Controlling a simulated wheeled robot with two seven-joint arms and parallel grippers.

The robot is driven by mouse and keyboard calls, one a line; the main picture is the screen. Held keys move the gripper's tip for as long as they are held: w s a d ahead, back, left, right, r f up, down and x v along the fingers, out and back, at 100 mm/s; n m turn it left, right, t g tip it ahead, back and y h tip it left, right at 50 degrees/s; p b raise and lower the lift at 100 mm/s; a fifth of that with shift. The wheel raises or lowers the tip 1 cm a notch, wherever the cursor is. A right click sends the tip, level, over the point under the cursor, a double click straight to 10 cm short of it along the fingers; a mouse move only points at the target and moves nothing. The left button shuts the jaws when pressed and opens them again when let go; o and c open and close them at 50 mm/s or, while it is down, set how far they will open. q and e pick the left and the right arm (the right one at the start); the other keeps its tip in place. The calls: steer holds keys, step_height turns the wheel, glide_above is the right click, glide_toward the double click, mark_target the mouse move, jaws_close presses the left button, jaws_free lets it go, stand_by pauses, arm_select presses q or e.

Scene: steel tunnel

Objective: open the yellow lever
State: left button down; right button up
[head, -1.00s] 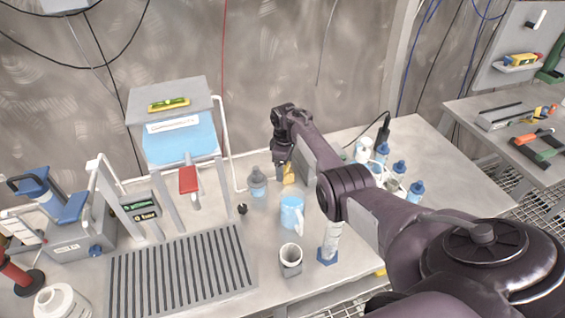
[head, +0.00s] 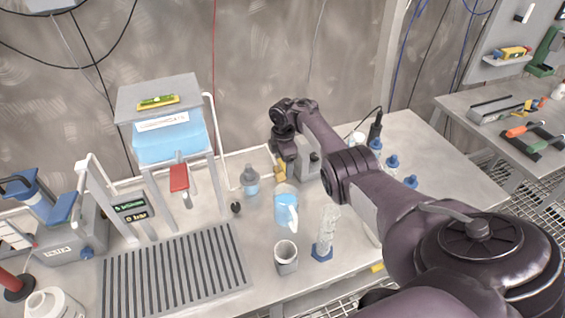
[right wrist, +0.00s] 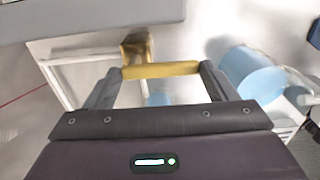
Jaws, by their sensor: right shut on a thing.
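The yellow lever shows as a yellow bar (right wrist: 160,70) between the two fingers of my right gripper in the right wrist view. My right gripper (right wrist: 157,78) is shut on it, with a finger at each end of the bar. In the head view the right gripper (head: 284,160) points down at the back of the bench, beside a small yellow part (head: 280,172). The arm and gripper partly hide the lever and its mount there. My left gripper is not in view.
A small bottle (head: 250,181) and a blue jug (head: 286,208) stand close to the gripper. A tank on a stand (head: 170,137) is at left.

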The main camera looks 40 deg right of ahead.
mark_target(284, 166)
stand_by(0.4)
steer(key=o, duration=1.1)
step_height(284, 166, up, 8)
steer(key=shift+f+p, duration=0.15)
steer(key=shift+p, duration=0.45)
